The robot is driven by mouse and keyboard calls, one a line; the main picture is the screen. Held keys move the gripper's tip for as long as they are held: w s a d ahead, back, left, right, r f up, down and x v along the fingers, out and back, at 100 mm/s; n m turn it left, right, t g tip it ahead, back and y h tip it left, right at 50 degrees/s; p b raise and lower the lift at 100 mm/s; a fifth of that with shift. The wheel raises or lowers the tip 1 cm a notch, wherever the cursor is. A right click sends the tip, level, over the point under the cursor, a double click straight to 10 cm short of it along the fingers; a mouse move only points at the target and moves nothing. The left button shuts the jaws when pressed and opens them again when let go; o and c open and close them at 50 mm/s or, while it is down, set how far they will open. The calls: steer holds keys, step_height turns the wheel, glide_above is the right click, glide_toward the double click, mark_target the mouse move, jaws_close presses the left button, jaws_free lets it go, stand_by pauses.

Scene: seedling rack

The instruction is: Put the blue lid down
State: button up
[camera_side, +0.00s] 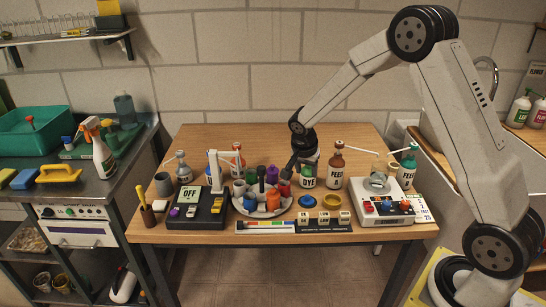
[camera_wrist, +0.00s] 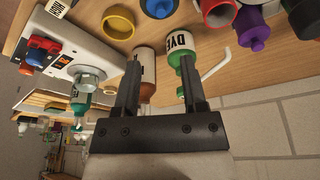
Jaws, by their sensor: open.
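A small round blue piece, which looks like the blue lid (camera_side: 307,202), rests on the table just right of the round grey tray (camera_side: 262,213). Part of it also shows at the top edge of the wrist view (camera_wrist: 158,8). My gripper (camera_side: 292,163) is above the table near the DYE bottle (camera_side: 308,178); its fingers are hard to make out from the side. In the wrist view my gripper (camera_wrist: 160,65) has its two fingers apart with nothing held between them. The DYE bottle and a brown bottle (camera_wrist: 146,62) show beyond the fingertips. The blue lid is apart from the fingers.
Coloured pots stand on the round tray. A black OFF box (camera_side: 190,208) is left of it. The table's back left is clear.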

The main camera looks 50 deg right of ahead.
stand_by(0.5)
steer(key=s+a+r+n+y, duration=0.1)
steer(key=s+a+r+n, duration=0.1)
steer(key=s+a+n, duration=0.4)
steer(key=s+a+r+n+t+y, duration=0.1)
steer(key=s+a+r+n+y, duration=0.1)
steer(key=s+a+n, duration=0.4)
steer(key=s+n, duration=0.2)
steer(key=s, duration=0.3)
steer(key=shift+s+a+t, duration=0.3)
steer(key=shift+s+a, duration=0.05)
